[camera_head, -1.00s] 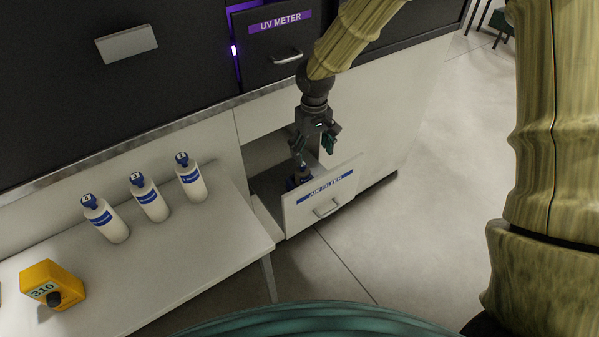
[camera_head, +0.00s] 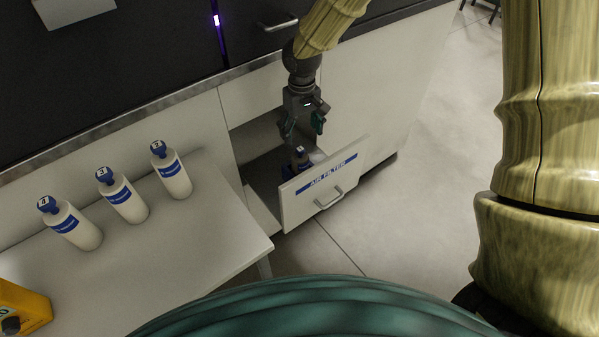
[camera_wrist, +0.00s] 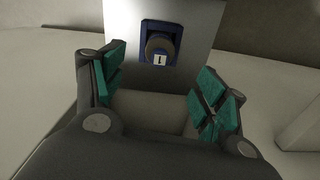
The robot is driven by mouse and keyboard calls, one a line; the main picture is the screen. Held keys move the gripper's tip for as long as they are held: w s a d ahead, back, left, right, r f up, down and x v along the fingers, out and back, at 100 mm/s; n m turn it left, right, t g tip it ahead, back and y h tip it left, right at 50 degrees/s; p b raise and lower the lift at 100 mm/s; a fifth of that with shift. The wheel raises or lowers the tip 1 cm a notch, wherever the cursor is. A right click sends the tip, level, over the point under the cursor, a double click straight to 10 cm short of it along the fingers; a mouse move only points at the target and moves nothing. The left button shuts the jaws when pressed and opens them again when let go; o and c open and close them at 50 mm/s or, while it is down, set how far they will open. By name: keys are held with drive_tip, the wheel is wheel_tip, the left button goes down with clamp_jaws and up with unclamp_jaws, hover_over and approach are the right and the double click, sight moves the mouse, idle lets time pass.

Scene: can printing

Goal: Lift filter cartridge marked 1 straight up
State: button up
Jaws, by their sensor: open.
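The filter cartridge marked 1 (camera_head: 301,160) stands in the open drawer labelled AIR FILTER (camera_head: 327,178). Only its dark blue upper part shows in the head view; the drawer front hides the rest. My gripper (camera_head: 303,128) points down above the drawer. In the wrist view its green-padded fingers (camera_wrist: 162,88) are spread apart with nothing clasped between them. The cartridge is ahead of the fingertips, apart from the pads.
The drawer front and cabinet sides enclose the space below my gripper. A white table (camera_head: 200,232) at left carries three white bottles with blue caps (camera_head: 122,197) and a yellow device (camera_head: 25,305). A dark cabinet (camera_head: 120,60) stands above. The floor at right is clear.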

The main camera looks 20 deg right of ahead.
sight(301, 150)
wheel_tip(301, 150, down, 3)
drive_tip(key=shift+r+b, duration=0.2)
drive_tip(key=shift+b, duration=0.45)
drive_tip(key=shift+f, duration=2.75)
drive_tip(key=shift+w+a+f+p, duration=0.15)
drive_tip(key=shift+f+p, duration=0.45)
drive_tip(key=shift+f, duration=1.9)
drive_tip(key=c, duration=1.2)
